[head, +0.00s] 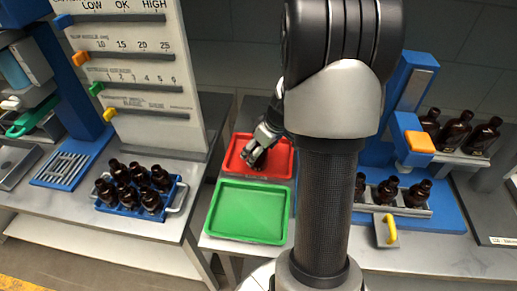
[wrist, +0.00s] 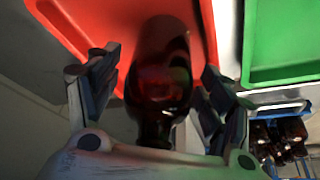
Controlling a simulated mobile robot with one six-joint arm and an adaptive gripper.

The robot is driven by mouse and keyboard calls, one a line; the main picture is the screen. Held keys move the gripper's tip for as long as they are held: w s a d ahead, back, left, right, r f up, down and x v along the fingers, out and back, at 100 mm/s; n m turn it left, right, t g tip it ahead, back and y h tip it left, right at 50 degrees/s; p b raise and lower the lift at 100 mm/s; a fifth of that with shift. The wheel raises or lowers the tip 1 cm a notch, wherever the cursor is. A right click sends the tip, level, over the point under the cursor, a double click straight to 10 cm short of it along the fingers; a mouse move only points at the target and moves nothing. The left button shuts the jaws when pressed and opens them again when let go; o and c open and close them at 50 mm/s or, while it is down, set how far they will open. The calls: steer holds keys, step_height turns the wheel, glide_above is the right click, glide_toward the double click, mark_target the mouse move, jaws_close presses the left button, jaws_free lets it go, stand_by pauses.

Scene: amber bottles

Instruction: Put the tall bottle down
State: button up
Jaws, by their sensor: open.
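The tall bottle (wrist: 160,75), dark amber, stands between the fingers of my gripper (wrist: 157,82) in the wrist view, its neck toward my palm. My gripper is open, with a finger on each side of the bottle and gaps showing. The bottle's far end is over the red tray (wrist: 82,22); it appears to rest there, though the contact is not clear. In the head view my gripper (head: 254,153) is low over the red tray (head: 284,171), and it hides most of the bottle.
An empty green tray (head: 248,211) lies in front of the red one. A blue rack (head: 108,209) of several amber bottles stands on the left bench. More bottles (head: 418,193) stand in a holder at the right, by a blue machine (head: 452,216). My arm blocks the middle.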

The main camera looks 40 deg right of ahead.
steer(key=p+v, duration=0.3)
steer(key=v, duration=0.8)
steer(key=shift+r, duration=0.15)
steer(key=shift+s+a, duration=0.1)
steer(key=shift+s, duration=0.05)
